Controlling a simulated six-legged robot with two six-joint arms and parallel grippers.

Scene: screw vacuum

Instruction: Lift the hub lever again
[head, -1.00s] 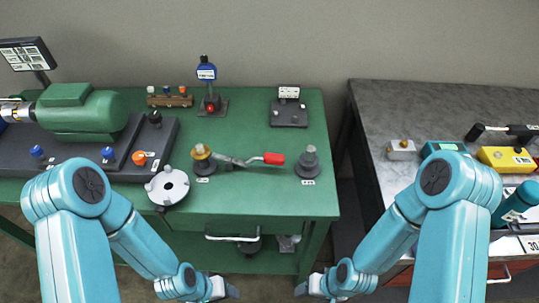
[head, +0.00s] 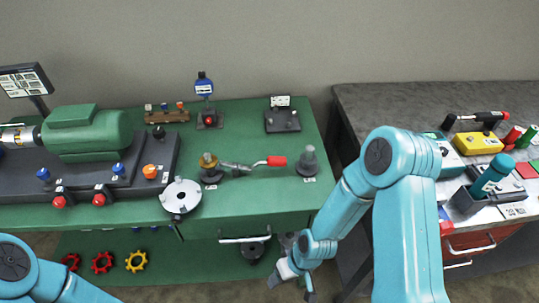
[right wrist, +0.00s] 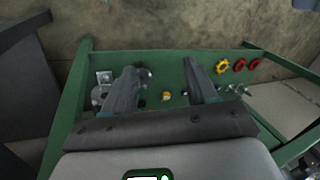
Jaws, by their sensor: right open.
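The lever (head: 235,167) is a metal bar with a red grip (head: 277,161) in the head view. It lies nearly level on the green bench, its red end to the right. Its left end meets a brass-topped hub (head: 208,161) on a dark base. A grey post (head: 308,158) stands just right of the red grip, apart from it. My right gripper (head: 292,282) is open and empty, below and in front of the bench top, well away from the lever. Its two spread fingers show in the right wrist view (right wrist: 162,75). My left gripper is outside the head view; only part of its arm shows.
A round white plate (head: 180,196) sits at the front edge of the green bench (head: 255,203). A green pump (head: 88,133) stands at the left. A gauge (head: 206,92) stands behind the lever. Yellow (head: 136,261) and red gears lie below. A grey side table (head: 400,100) holds tools.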

